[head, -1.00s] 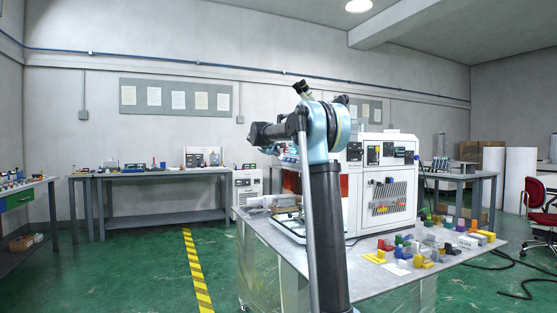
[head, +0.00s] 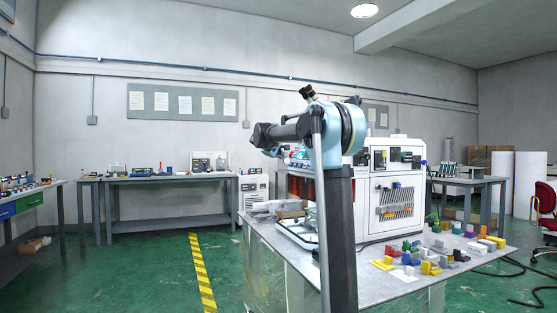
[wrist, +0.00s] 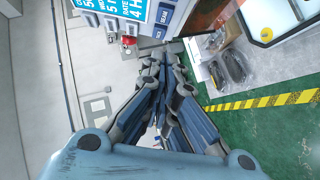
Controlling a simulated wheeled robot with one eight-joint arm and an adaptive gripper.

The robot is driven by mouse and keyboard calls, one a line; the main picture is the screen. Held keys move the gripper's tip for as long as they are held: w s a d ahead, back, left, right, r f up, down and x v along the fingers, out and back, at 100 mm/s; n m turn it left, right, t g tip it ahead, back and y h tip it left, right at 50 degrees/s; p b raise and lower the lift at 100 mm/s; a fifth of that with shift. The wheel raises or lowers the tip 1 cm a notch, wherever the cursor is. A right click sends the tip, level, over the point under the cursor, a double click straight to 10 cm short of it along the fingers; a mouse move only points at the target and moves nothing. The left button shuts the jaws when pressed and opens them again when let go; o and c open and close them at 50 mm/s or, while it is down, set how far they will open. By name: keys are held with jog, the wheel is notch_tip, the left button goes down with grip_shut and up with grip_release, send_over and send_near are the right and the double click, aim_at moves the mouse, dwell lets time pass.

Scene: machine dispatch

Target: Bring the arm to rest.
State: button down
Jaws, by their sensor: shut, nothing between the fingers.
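My arm (head: 338,140) stands in front of the machine in the head view, its dark column upright and its upper links folded near the blue joint. In the wrist view my gripper (wrist: 160,62) is shut, with nothing between its fingers. It does not show clearly in the head view. The white machine (head: 392,205) stands on the grey table behind my arm, partly hidden by it. The machine's blue display (wrist: 112,8) shows at the top of the wrist view, close to the fingers but apart from them.
The grey table (head: 300,258) holds several coloured blocks (head: 425,262) at its right side. A workbench (head: 170,182) stands along the back wall. A red chair (head: 545,205) stands at the far right.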

jog(key=s+d+f+m+g, duration=0.2)
jog(key=s+d+f, duration=0.3)
jog(key=s, duration=0.5)
jog(key=s+d+f+m+g+y, duration=0.1)
jog(key=s+d+f+m+g, duration=0.1)
jog(key=s+f, duration=0.65)
jog(key=s+d+f+m+g, duration=0.2)
jog(key=s+d+f, duration=0.25)
jog(key=s, duration=0.75)
jog(key=s+a+f+m+g+y, duration=0.1)
jog(key=s+a+f+g+y, duration=0.1)
jog(key=s+f, duration=1.3)
jog(key=s+a+f+m+g+y, duration=0.2)
jog(key=s+a+f+y, duration=0.1)
jog(key=s+f, duration=1.2)
jog(key=shift+s+a+g, duration=0.35)
jog(key=shift+s+g, duration=0.05)
jog(key=shift+s, duration=0.8)
jog(key=shift+w+f, duration=0.2)
jog(key=shift+w, duration=0.3)
